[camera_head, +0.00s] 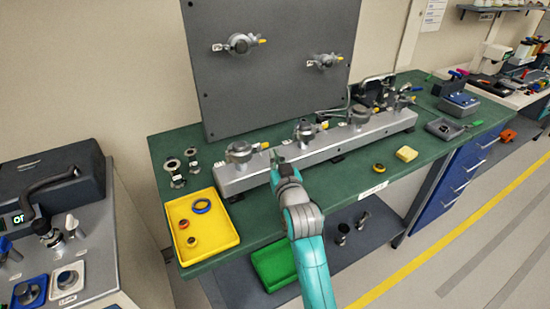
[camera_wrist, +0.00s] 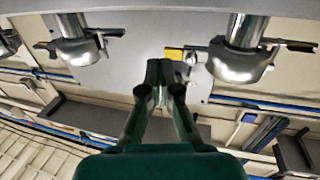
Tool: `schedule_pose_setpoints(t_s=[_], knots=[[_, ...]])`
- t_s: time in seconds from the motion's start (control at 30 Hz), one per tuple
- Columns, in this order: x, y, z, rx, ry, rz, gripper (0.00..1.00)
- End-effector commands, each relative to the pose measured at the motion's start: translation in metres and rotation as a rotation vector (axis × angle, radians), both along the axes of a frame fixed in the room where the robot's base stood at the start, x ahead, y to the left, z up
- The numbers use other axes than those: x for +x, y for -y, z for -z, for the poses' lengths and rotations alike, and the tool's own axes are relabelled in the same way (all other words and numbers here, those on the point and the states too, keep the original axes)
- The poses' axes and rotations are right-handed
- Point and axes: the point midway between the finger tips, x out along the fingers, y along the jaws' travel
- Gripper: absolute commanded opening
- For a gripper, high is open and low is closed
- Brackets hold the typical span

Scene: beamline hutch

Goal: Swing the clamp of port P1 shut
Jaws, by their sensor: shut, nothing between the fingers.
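A long grey manifold (camera_head: 330,146) on the green bench carries a row of metal ports with clamps. The leftmost port (camera_head: 238,151) has a clamp with a yellow-tipped end beside it; labels are too small to read, so I cannot confirm which is P1. My gripper (camera_head: 276,160) is shut and empty, in front of the manifold between the leftmost port and the second port (camera_head: 305,131). In the wrist view my gripper (camera_wrist: 160,75) points between two metal clamps, one at left (camera_wrist: 78,50) and one at right (camera_wrist: 240,62), apparently touching neither. I cannot tell whether the clamps are closed.
A grey upright panel (camera_head: 270,85) with two more ports stands behind the manifold. A yellow tray (camera_head: 223,244) with rings lies at left, near loose metal fittings (camera_head: 175,172). A yellow block (camera_head: 406,154) and a ring (camera_head: 379,168) lie on the bench front at right.

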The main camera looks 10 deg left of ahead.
Motion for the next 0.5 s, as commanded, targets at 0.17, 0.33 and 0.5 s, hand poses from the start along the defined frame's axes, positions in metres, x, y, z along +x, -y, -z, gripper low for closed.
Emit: schedule_pose_setpoints(t_s=[0.17,0.33,0.5], knots=[[-0.013,0.009,0.001,0.001,-0.001,0.001,0.00],[-0.031,0.022,0.001,0.000,-0.001,0.001,0.00],[-0.054,0.037,0.001,0.000,-0.001,0.001,0.00]])
